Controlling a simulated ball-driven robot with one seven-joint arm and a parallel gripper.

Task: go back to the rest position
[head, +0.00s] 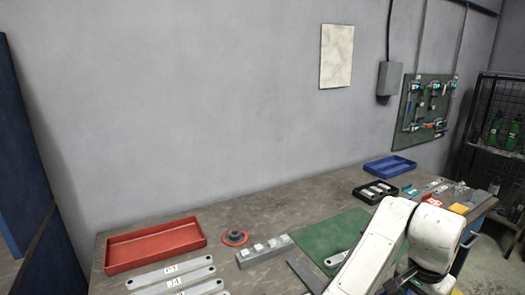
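My white arm (379,241) rises at the lower right of the head view, bent at a rounded joint in front of the workbench (290,203). No held thing can be seen. The arm covers part of the green mat (322,234) and the bench's front right part.
A red tray (155,246) stands at the left, with flat metal brackets (172,273) before it. A grey block (264,252) lies mid-bench. A black tray (375,192) and a blue tray (390,166) stand at the back right. A wire rack (498,130) stands beyond.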

